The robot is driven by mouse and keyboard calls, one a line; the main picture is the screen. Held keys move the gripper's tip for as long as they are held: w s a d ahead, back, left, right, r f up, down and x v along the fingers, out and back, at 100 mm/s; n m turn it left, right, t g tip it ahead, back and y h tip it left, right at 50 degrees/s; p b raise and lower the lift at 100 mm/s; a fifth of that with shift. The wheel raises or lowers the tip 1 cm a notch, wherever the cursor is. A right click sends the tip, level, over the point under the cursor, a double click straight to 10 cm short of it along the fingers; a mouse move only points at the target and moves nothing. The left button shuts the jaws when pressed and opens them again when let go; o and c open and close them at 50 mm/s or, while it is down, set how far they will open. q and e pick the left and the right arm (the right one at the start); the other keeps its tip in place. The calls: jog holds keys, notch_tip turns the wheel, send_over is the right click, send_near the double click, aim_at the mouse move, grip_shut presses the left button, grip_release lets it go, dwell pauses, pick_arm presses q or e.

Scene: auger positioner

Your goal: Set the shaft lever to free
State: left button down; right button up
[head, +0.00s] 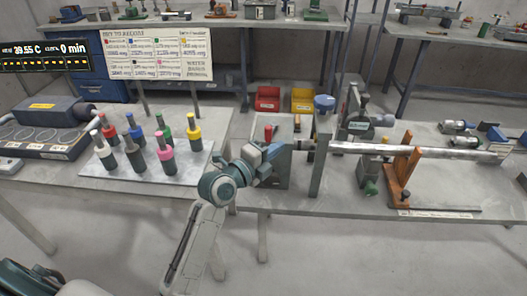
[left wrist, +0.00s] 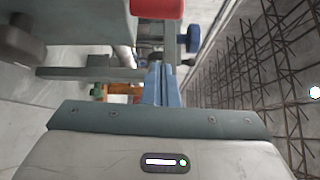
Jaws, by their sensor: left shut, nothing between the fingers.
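A grey housing (head: 299,172) stands at the left end of the long silver shaft (head: 400,150). A small red handle (head: 268,133), likely the shaft lever, stands up at this housing. My left gripper (head: 276,154) is at the near left side of the housing, just below the red handle. In the left wrist view its blue fingers (left wrist: 162,84) are together with nothing between them. A red part (left wrist: 157,8) shows at the top of that view, beyond the fingertips. I cannot tell whether they touch. The lever's setting is not readable. My right gripper is not in view.
An upright grey plate (head: 320,160) and an orange bracket (head: 402,170) stand along the shaft. A blue knob (left wrist: 193,40) is close right of the fingers. Several coloured bottles stand on a tray (head: 185,178) to the left. Red (head: 267,98) and yellow bins (head: 302,98) are behind.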

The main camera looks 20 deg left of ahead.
aim_at(267, 139)
pick_arm(q)
jog(key=w, duration=0.1)
jog(key=w+a+p, duration=0.1)
jog(key=w+p, duration=0.1)
jog(key=shift+w+a+r, duration=0.15)
jog(key=shift+a, duration=0.1)
jog(key=shift+a+p, duration=0.4)
jog(key=shift+a, duration=0.15)
jog(key=shift+a+f+h+b, duration=0.15)
jog(key=shift+f+h+b, duration=0.15)
jog(key=shift+b, duration=0.65)
jog(key=shift+a+r+m+b, duration=0.2)
jog(key=shift+m+b, duration=0.1)
jog(key=shift+b, duration=0.3)
jog(key=shift+g+h+b, duration=0.3)
jog(key=shift+h+b, duration=0.1)
jog(key=shift+b, duration=0.2)
